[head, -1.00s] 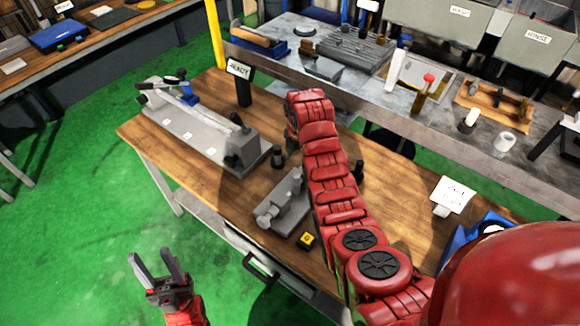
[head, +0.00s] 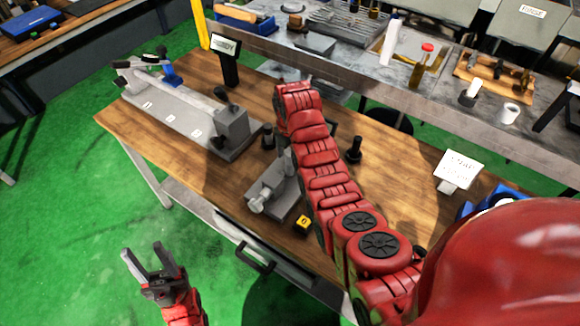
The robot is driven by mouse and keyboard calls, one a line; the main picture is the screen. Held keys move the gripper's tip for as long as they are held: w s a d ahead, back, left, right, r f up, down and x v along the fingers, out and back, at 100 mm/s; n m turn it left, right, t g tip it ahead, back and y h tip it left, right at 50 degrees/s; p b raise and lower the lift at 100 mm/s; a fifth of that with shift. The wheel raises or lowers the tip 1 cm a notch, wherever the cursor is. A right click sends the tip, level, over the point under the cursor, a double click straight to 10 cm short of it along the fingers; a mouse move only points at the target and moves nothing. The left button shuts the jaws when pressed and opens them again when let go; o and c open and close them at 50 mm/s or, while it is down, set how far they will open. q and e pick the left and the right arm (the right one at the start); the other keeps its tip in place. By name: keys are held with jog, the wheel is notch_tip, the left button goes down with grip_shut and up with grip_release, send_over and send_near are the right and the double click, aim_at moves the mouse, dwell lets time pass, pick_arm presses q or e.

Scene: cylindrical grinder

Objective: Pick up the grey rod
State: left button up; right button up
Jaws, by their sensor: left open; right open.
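A grey rod (head: 180,89) lies lengthwise along the grey bench fixture (head: 150,110) on the wooden table, between the black-and-blue parts at its left end and the grey block at its right end. My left gripper (head: 142,250) is open and empty, in front of the table's left side over the green floor, well apart from the rod. My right arm reaches across the table from the lower right. Its bent end is to the right of the fixture, and its gripper is hidden behind the red arm links.
A grey vise-like device (head: 272,193) and a small yellow-and-black block (head: 303,225) sit beside my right arm. A black stand with a sign (head: 228,60) is behind the fixture. A white card (head: 458,172) stands at the right. The table's front left is clear.

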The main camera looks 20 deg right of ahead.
aim_at(290, 166)
jog(key=f+p, duration=0.2)
jog(key=f, duration=0.1)
jog(key=shift+s+f+p, duration=0.1)
jog(key=shift+s+p, duration=0.1)
jog(key=shift+p, duration=0.2)
jog(key=shift+f, duration=1.1)
grip_shut()
